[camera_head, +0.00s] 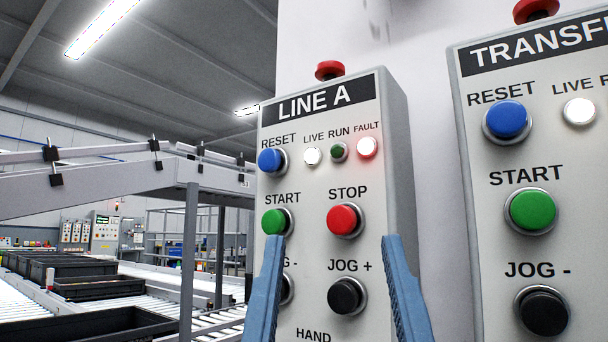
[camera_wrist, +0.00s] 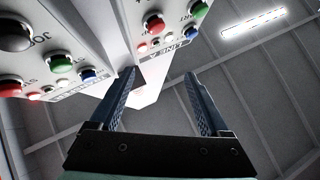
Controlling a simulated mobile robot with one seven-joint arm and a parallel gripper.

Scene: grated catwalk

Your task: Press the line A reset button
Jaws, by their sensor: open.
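The LINE A control box (camera_head: 395,165) stands upright in the middle of the head view. Its blue RESET button (camera_head: 271,160) is at the upper left of the face, under the black LINE A label (camera_head: 315,103). It also shows small in the wrist view (camera_wrist: 193,35), where the box appears upside down. My gripper (camera_head: 332,242) is open and empty, its two blue-grey fingers spread in front of the lower face, below RESET. The left finger covers part of the JOG - button. In the wrist view the fingers (camera_wrist: 159,78) are apart with nothing between them.
LINE A also has a green START (camera_head: 274,222), red STOP (camera_head: 345,220), black JOG + (camera_head: 347,295) and a lit FAULT lamp (camera_head: 367,147). A red knob (camera_head: 329,70) tops it. The TRANSFER box (camera_head: 600,240) stands close right. Conveyors with dark crates (camera_head: 90,285) lie left.

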